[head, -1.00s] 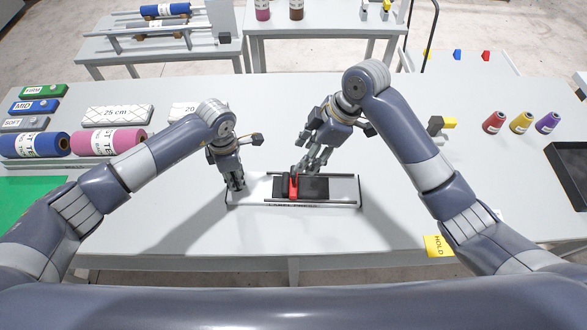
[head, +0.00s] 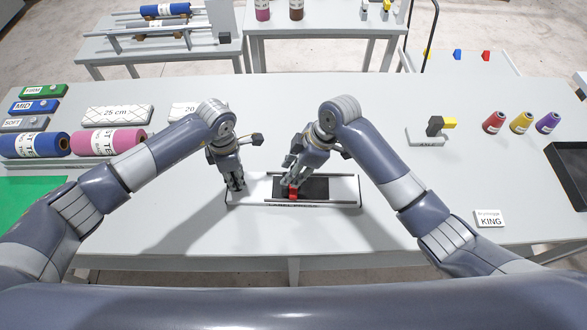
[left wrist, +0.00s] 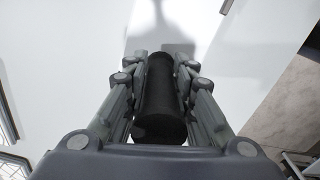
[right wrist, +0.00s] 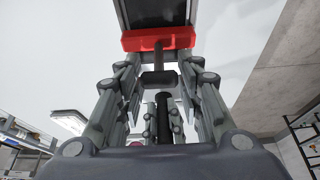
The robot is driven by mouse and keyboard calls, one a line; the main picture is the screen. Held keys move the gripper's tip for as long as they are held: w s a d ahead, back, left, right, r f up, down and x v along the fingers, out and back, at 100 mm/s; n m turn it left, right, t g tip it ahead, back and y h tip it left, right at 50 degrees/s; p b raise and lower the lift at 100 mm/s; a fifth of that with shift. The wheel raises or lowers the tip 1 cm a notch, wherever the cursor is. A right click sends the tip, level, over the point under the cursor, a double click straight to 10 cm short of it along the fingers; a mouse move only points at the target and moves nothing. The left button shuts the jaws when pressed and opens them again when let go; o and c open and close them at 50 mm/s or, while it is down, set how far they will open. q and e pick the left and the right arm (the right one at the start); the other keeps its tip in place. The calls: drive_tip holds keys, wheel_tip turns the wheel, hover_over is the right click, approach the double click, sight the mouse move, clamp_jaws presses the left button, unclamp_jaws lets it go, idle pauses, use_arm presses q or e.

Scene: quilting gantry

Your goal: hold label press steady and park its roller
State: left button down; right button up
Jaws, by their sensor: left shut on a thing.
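The label press (head: 345,188) lies on the table in front of me, a pale flat base with a dark bed and rails. Its red roller carriage (head: 292,195) sits left of the middle of the bed, partly hidden by my right gripper. My left gripper (head: 236,184) is shut on a black upright grip (left wrist: 160,95) at the press's left end. My right gripper (head: 289,182) is low at the carriage. In the right wrist view its open fingers straddle a dark handle (right wrist: 158,78) joined to the red carriage (right wrist: 158,38).
Fabric rolls (head: 108,142) and firmness blocks (head: 40,91) stand at the left. The table right of the press is mostly clear.

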use_arm(q)
drive_tip(key=shift+s+a+f, duration=0.1)
drive_tip(key=shift+s+f, duration=0.15)
drive_tip(key=shift+f, duration=0.05)
use_arm(e)
clamp_jaws()
use_arm(q)
drive_tip(key=shift+a, duration=0.1)
use_arm(e)
drive_tip(key=d, duration=1.5)
drive_tip(key=shift+s+d, duration=0.15)
drive_tip(key=shift+s, duration=0.2)
use_arm(q)
drive_tip(key=shift+a, duration=0.1)
use_arm(e)
drive_tip(key=shift+d, duration=0.1)
drive_tip(key=o, duration=0.7)
unclamp_jaws()
drive_tip(key=shift+d, duration=0.1)
